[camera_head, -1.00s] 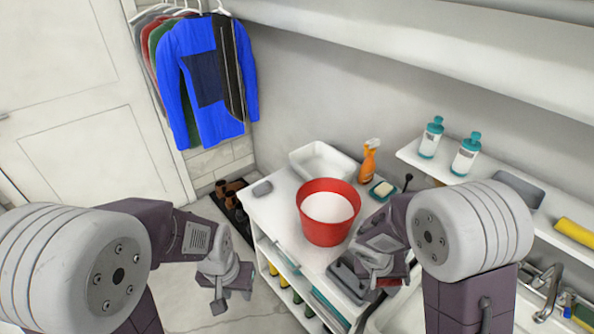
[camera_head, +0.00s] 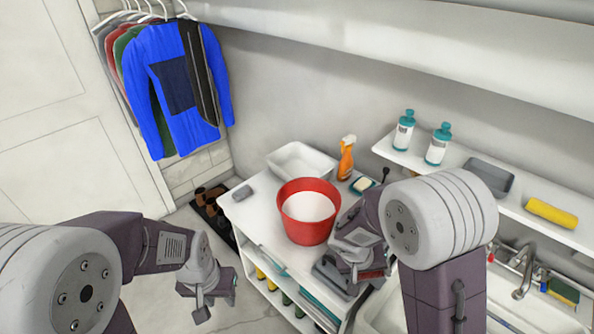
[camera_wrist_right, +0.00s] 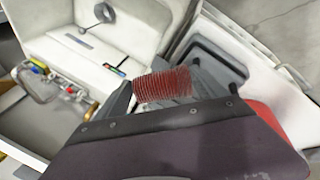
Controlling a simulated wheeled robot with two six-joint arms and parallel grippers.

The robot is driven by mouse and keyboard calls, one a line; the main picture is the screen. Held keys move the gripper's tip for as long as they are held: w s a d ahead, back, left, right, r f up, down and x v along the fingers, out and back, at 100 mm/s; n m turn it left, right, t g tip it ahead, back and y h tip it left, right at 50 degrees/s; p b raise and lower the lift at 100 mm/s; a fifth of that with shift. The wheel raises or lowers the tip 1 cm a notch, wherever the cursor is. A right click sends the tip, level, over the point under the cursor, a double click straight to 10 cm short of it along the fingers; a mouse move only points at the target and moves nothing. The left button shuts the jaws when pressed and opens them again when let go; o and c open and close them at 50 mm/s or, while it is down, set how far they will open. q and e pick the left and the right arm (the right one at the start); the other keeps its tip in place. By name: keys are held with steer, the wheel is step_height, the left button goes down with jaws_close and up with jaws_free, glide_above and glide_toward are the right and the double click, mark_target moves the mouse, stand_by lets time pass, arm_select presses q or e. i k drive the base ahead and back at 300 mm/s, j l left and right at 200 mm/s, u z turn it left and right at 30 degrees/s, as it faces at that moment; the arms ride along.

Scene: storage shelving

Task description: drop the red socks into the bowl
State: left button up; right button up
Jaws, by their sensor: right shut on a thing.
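The red bowl (camera_head: 307,232), deep like a tub and pale inside, stands upright on the white counter. My right gripper (camera_head: 368,276) is to the right of the bowl and nearer to me. In the right wrist view it is shut on the ribbed red socks (camera_wrist_right: 163,86). Only a small red bit of the socks shows in the head view. A red curved surface, probably the bowl, shows at the right of the wrist view (camera_wrist_right: 280,125). My left gripper (camera_head: 208,302) hangs left of the counter, and its finger opening is unclear.
A white tray (camera_head: 301,147), an orange spray bottle (camera_head: 346,160) and a soap dish (camera_head: 362,185) stand behind the bowl. A wall shelf (camera_head: 480,180) and sink (camera_head: 385,312) are to the right.

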mark_target(306, 172)
steer(key=i+j, duration=0.1)
steer(key=j, duration=0.35)
steer(key=i+j+u, duration=0.1)
steer(key=j, duration=0.35)
steer(key=i+j, duration=0.15)
steer(key=j, duration=0.3)
steer(key=i+u, duration=0.15)
steer(key=i, duration=0.9)
